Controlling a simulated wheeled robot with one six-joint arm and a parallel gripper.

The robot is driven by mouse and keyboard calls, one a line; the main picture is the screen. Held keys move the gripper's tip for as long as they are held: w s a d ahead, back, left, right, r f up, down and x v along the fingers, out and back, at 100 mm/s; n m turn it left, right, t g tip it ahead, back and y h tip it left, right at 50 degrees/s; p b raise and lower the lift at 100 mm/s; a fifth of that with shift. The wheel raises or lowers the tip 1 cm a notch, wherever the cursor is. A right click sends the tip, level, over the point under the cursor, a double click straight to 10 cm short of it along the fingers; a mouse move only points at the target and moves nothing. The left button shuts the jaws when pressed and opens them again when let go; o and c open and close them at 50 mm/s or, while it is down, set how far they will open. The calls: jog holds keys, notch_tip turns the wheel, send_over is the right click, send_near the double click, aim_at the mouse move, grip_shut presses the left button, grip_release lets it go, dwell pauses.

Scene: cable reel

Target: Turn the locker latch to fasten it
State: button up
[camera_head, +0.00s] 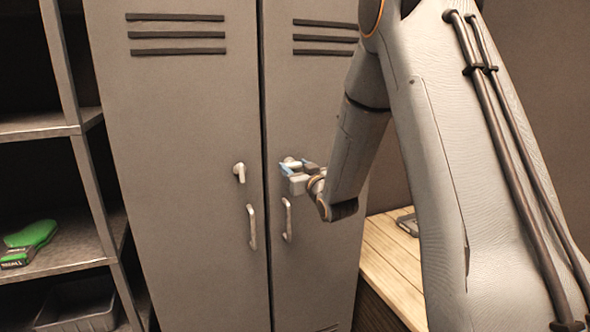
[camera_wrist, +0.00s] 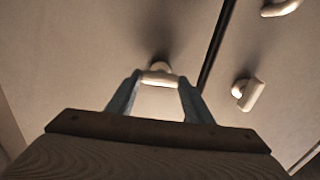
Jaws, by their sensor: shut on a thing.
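A grey locker (camera_head: 185,110) has two tall doors side by side, both closed as seen. The right door's latch (camera_head: 290,161) is small and pale, close to the seam and above that door's handle. My gripper (camera_head: 286,169) is at this latch, its bluish fingers shut on it. In the wrist view, the latch (camera_wrist: 160,79) lies crosswise between the two fingertips, and the fingers partly hide it. The left door's latch (camera_head: 239,172) hangs with its lever down; it also shows in the wrist view (camera_wrist: 248,95), clear of my fingers.
Pale handles sit below the latches, on the left door (camera_head: 252,227) and right door (camera_head: 287,219). A wooden bench (camera_head: 390,262) stands right of the locker, partly hidden by my arm.

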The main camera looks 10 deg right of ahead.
jog(key=n+b, duration=0.4)
jog(key=b, duration=0.1)
jog(key=shift+a+f, duration=0.1)
jog(key=shift+f, duration=0.05)
jog(key=n+b, duration=0.5)
jog(key=shift+a+b, duration=0.1)
jog(key=shift+b, duration=0.2)
jog(key=n+b, duration=0.5)
jog(key=b, duration=0.1)
jog(key=shift+f+b, duration=0.15)
jog(key=shift+b, duration=0.15)
jog(key=n+b, duration=0.3)
jog(key=b, duration=0.1)
jog(key=shift+n, duration=0.3)
jog(key=o, duration=1.1)
jog(key=shift+c, duration=0.2)
jog(key=shift+s, duration=0.1)
